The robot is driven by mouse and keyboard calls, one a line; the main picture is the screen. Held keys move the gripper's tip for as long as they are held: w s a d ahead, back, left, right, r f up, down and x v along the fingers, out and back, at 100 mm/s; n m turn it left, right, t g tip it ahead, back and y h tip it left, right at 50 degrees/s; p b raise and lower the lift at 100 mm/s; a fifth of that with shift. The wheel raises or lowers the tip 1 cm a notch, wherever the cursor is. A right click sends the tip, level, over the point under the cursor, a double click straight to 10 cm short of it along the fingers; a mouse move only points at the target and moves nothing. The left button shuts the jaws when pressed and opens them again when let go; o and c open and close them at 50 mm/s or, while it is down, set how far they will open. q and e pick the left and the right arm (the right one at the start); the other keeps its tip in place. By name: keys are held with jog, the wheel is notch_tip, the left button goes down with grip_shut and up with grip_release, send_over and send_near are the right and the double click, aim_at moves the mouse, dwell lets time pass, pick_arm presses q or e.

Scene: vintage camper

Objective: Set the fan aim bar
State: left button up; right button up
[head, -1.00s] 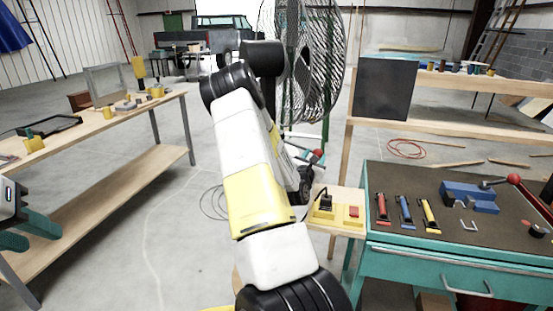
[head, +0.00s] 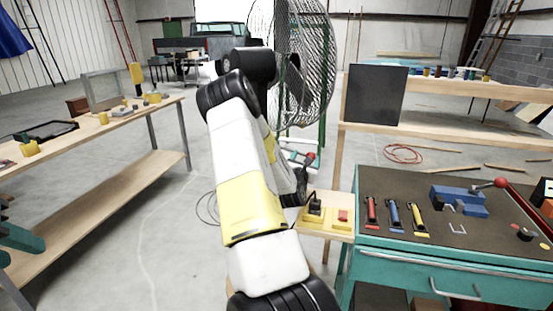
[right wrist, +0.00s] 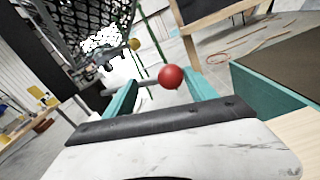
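The tall wire-caged fan (head: 300,65) stands ahead in the head view. A red ball knob (head: 309,157) shows at its lower part, just right of my right forearm; I take it as the end of the aim bar. In the right wrist view the red ball (right wrist: 171,76) appears between my right gripper's (right wrist: 160,92) two teal fingers, which are apart and empty. Contact and exact depth cannot be told.
A yellow switch box (head: 322,213) sits on a small wooden shelf beside the teal tool cart (head: 430,255). A long wooden workbench (head: 110,130) stands at left. A dark panel (head: 376,95) stands at right. The floor between is mostly clear.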

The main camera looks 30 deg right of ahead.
jog(key=shift+s+a+f, duration=0.1)
jog(key=shift+f, duration=0.05)
dwell(0.7)
jog(key=v, duration=0.7)
jog(key=shift+s+a, duration=0.2)
jog(key=shift+s, duration=0.05)
